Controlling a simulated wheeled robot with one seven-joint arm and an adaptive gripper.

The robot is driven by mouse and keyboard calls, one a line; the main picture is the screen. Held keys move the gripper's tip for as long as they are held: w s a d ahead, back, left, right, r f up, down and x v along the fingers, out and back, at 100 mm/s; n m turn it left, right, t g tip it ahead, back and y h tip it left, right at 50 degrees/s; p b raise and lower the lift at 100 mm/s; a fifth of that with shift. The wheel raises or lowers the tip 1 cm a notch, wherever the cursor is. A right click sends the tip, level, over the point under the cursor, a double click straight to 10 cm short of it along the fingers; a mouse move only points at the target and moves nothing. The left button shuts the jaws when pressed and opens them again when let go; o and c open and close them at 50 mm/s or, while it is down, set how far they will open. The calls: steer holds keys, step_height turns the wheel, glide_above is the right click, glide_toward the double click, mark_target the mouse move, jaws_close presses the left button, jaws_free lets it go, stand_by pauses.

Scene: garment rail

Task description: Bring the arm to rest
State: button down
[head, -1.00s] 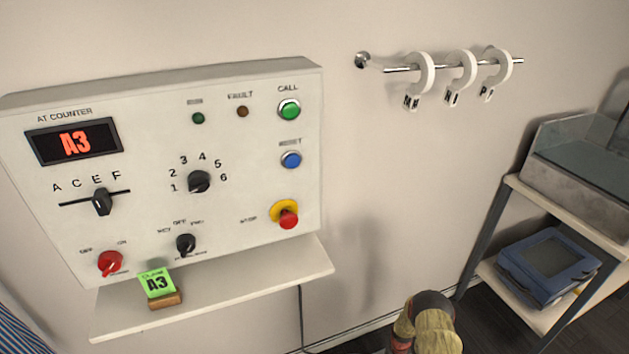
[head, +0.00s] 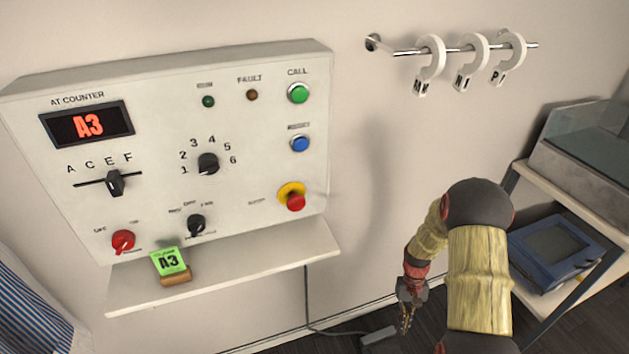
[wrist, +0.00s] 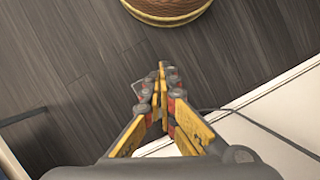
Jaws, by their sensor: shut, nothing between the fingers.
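My arm (head: 478,265) stands at the lower right of the head view, in front of the shelf unit. My gripper (head: 404,318) hangs from it, pointing down toward the floor, clear of the control panel. In the wrist view my gripper (wrist: 161,75) is shut, its fingertips together with nothing between them, above the dark floor.
The control panel (head: 250,190) on the wall shows A3 above a ledge (head: 235,268) with a green A3 card (head: 170,262). A rail (head: 405,51) with white rings is at upper right. A shelf unit (head: 530,179) stands right.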

steer(key=s+a+r+t+p, duration=0.1)
steer(key=s+a+r+t, duration=0.2)
steer(key=r, duration=1.4)
steer(key=s+a+r+t+p, duration=0.2)
steer(key=s+r, duration=0.9)
steer(key=r, duration=0.6)
steer(key=s+a+r+n+t+p, duration=0.1)
steer(key=s+a+r+t, duration=0.3)
steer(key=r, duration=1.3)
steer(key=s+a+p, duration=0.1)
steer(key=s, duration=0.2)
steer(key=shift+t, duration=0.3)
